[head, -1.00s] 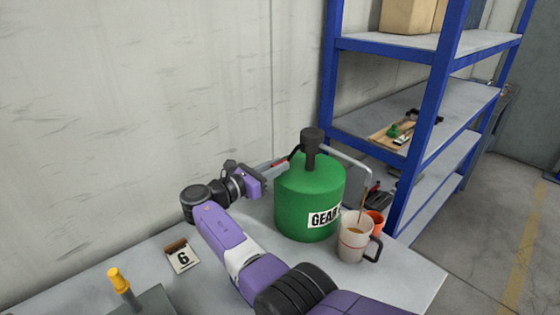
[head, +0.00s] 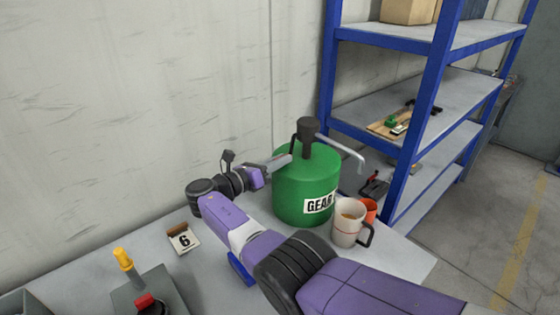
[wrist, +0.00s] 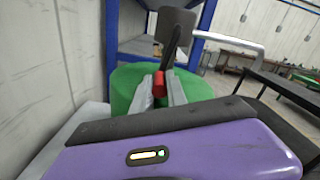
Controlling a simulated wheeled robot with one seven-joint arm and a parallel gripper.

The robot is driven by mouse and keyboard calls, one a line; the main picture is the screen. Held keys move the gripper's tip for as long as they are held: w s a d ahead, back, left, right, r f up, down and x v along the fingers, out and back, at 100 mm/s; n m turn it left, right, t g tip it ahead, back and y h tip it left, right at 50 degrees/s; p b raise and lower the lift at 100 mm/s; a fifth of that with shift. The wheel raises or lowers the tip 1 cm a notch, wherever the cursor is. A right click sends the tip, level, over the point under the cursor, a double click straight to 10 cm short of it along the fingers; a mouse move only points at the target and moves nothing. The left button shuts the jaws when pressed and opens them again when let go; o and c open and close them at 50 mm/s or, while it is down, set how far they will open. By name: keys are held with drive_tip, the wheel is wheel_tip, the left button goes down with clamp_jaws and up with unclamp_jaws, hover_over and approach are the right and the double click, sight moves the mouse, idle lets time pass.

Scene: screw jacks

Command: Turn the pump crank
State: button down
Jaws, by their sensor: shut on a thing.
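The green drum (head: 300,190) with a "GEAR" label stands upright on the grey bench; it also shows in the wrist view (wrist: 125,82). A dark pump head (head: 308,138) rises from its top, with a grey spout (head: 340,150) reaching right. The black crank arm (wrist: 177,35) ends in a red grip (wrist: 159,84). My gripper (wrist: 160,90) is shut on this red grip, at the drum's upper left in the head view (head: 288,160). A cream mug (head: 347,222) holding brown liquid stands right of the drum, below the spout. No stream shows from the spout now.
An orange cup (head: 369,210) stands behind the mug. A number 6 card (head: 184,240) and a yellow-handled device (head: 123,260) are on the left of the bench. Blue shelving (head: 425,110) rises close on the right; the wall is behind.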

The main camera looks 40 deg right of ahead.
drive_tip(key=c, duration=1.3)
unclamp_jaws()
drive_tip(key=shift+a, duration=0.15)
drive_tip(key=shift+s+a+b, duration=0.15)
drive_tip(key=shift+a+b, duration=0.55)
drive_tip(key=shift+a, duration=3.1)
